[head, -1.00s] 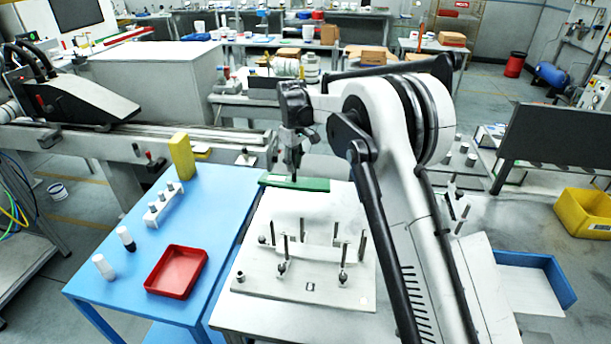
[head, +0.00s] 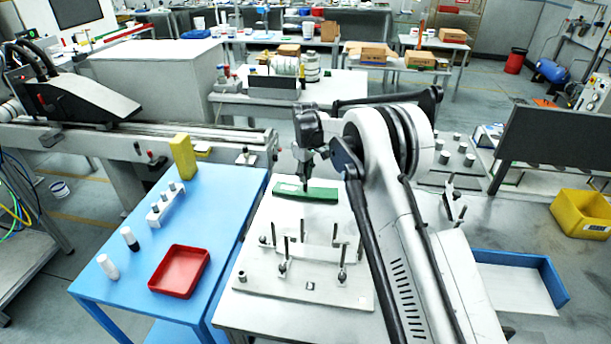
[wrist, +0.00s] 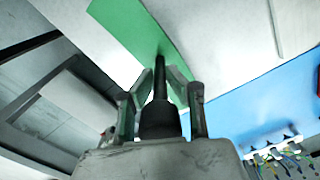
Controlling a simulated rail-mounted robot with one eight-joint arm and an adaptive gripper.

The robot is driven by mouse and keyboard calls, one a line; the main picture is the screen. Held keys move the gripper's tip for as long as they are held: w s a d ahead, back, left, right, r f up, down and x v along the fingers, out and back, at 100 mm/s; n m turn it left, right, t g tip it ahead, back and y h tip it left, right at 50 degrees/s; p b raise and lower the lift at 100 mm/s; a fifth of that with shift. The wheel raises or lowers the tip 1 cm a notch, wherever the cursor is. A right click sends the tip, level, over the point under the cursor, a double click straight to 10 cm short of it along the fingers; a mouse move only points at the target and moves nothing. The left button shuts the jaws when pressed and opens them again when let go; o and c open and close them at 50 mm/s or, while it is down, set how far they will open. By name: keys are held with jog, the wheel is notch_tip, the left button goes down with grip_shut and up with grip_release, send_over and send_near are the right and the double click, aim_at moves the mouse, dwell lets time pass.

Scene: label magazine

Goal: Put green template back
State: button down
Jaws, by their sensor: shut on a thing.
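The green template (head: 322,195) is a long flat green bar at the back of the white table, behind the fixture plate. In the wrist view the template (wrist: 130,32) lies just beyond my fingertips. My gripper (head: 306,184) points down at the template's middle. In the wrist view my gripper (wrist: 160,88) has its fingers closed around a dark upright post, which seems to be the template's handle. Whether the template touches the table or hangs just above it, I cannot tell. The fixture plate (head: 262,291) carries several upright pins and clamps.
A blue table (head: 112,235) on the left holds a red tray (head: 180,271), a yellow block (head: 183,157), a white rack (head: 166,204) and two small bottles. A blue-edged bin (head: 520,283) and a yellow bin (head: 582,214) are on the right.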

jog(key=shift+f, duration=0.2)
jog(key=c, duration=1.7)
grip_release()
jog(key=shift+r, duration=0.15)
